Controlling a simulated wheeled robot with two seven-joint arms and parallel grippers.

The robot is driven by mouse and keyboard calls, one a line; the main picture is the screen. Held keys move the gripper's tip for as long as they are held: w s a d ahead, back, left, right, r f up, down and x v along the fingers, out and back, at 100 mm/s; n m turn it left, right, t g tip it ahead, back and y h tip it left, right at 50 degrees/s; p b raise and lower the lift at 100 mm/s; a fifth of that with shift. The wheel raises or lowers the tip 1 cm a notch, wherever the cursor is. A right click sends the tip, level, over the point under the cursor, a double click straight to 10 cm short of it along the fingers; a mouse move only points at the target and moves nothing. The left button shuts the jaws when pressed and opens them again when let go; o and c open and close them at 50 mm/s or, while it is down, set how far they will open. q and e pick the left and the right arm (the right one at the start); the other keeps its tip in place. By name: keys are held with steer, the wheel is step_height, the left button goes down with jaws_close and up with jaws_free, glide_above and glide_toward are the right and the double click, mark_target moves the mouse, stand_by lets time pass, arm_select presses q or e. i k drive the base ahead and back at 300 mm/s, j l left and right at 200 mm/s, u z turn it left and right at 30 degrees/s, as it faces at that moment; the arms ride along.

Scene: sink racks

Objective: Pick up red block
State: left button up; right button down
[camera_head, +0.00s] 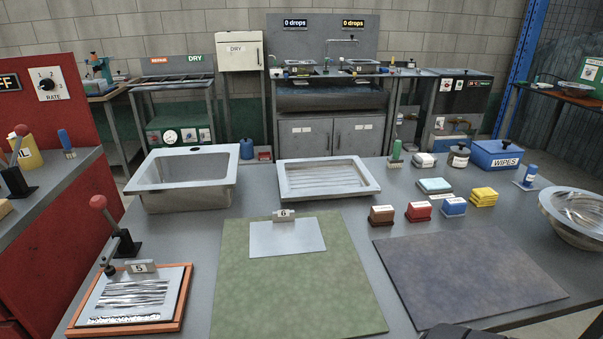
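The red block (418,212) is a small box with a white label on top. It sits on the grey table in the right half of the head view, behind the dark mat. A brown block (382,215) stands just left of it and a blue block (454,206) just right, with small gaps between them. Neither gripper can be made out. A dark shape (460,333) is cut off by the bottom edge, and I cannot tell what it is.
A dark mat (470,272) and a green mat (295,295) lie in front. Yellow sponges (484,197), a light-blue-topped block (435,186) and a metal bowl (578,217) are to the right. A shallow tray (327,180), a sink basin (188,180) and an orange-framed board (130,300) are to the left.

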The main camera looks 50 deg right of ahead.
mark_target(420, 211)
steer(key=z, duration=2.5)
